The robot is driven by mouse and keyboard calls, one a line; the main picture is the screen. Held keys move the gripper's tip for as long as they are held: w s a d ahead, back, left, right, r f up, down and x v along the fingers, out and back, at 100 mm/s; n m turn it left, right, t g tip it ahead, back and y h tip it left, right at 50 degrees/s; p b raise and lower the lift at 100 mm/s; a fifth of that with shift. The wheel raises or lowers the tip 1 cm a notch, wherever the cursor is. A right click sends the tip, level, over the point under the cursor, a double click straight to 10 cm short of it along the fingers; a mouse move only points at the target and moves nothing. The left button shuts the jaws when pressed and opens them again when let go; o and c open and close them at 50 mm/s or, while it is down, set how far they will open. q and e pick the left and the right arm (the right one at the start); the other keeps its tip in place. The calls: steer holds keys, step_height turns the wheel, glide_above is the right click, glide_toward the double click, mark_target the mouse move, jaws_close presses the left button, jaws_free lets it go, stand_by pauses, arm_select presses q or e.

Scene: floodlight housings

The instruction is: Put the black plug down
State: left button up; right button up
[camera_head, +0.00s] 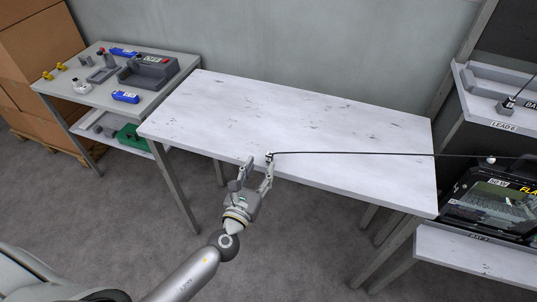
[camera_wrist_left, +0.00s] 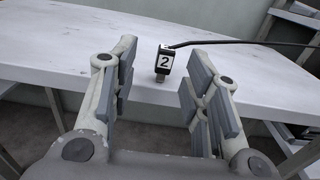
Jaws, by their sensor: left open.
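The black plug (camera_head: 269,157) is at the front edge of the white table, with its cable leading off to the right. My left gripper (camera_head: 259,165) is open at the table's front edge. In the left wrist view its fingers (camera_wrist_left: 158,82) stand apart on either side of the plug, with gaps on both sides. I cannot tell whether the plug lies flat on the top. My right gripper is not in view.
The white table (camera_head: 340,125) is otherwise bare apart from the black cable (camera_head: 370,153) crossing it. A grey bench (camera_head: 100,95) with blue parts and a grey fixture stands left. A floodlight housing (camera_head: 490,205) and a LEAD 6 shelf (camera_head: 480,105) are at the right.

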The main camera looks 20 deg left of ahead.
mark_target(268, 156)
arm_select(q)
steer(key=shift+w, duration=0.75)
steer(key=shift+w+d+r, duration=0.15)
steer(key=shift+w, duration=0.15)
steer(key=shift+w+d+r+p, duration=0.1)
steer(key=shift+w+p, duration=0.15)
steer(key=shift+w, duration=0.5)
steer(key=shift+w+d+f+p, duration=0.1)
steer(key=shift+w+d+p, duration=0.1)
steer(key=shift+w, duration=0.6)
steer(key=shift+w+d+r+p, duration=0.1)
steer(key=shift+w+p, duration=0.15)
steer(key=shift+w, duration=0.5)
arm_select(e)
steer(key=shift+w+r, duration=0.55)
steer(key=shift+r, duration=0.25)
arm_select(q)
steer(key=shift+s, duration=0.1)
steer(key=shift+c, duration=0.3)
jaws_close()
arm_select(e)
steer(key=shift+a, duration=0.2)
